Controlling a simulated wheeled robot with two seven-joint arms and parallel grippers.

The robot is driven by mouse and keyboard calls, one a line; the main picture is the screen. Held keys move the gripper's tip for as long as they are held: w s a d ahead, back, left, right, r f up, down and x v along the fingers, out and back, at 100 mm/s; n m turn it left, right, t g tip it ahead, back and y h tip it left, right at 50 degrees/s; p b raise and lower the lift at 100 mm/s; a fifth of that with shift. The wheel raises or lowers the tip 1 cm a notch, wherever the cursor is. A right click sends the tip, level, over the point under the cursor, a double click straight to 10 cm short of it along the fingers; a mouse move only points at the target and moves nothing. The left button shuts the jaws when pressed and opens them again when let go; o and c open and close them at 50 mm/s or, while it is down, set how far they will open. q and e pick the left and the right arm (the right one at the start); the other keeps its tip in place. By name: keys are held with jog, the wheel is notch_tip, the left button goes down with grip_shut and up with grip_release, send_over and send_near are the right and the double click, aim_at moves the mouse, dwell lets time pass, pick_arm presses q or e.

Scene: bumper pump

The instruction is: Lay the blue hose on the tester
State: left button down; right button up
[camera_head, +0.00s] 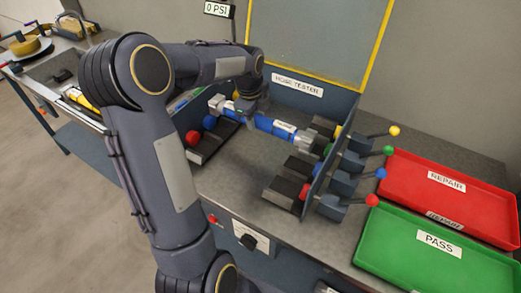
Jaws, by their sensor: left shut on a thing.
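The blue hose (283,128) has metal end fittings and a white label. It spans left to right across the hose tester (297,84), between the tester's left side and its right upright panel. My left gripper (247,113) is shut on the blue hose near its left part, reaching down from above. My arm hides part of the tester's left side. From this angle I cannot tell if the hose ends rest in the dark cradles or hang just above them. My right gripper is not in view.
Levers with yellow, green, blue and red knobs (372,200) stick out at the tester's right. A red REPAIR tray (480,207) and a green PASS tray (400,262) lie further right, both empty. A side bench (50,65) with items stands at the far left.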

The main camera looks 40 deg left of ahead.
pick_arm(q)
notch_tip(320, 180, down, 9)
jog(key=shift+f+p, duration=0.1)
jog(key=shift+p, duration=0.2)
jog(key=c, duration=0.9)
grip_release()
jog(key=shift+f, duration=0.1)
jog(key=s+d+r+n, duration=0.2)
jog(key=s+r, duration=0.1)
jog(key=r, duration=0.5)
jog(key=s+d+r+n, duration=0.1)
jog(key=s+d+r, duration=0.15)
jog(key=r, duration=0.45)
jog(key=s+d+f+n+t+h, duration=0.1)
jog(key=s+d+n+t+h, duration=0.2)
jog(key=s+d+n, duration=1.1)
jog(key=shift+s+d+n+h, duration=0.45)
jog(key=shift+s+n, duration=0.35)
jog(key=shift+s, duration=1.5)
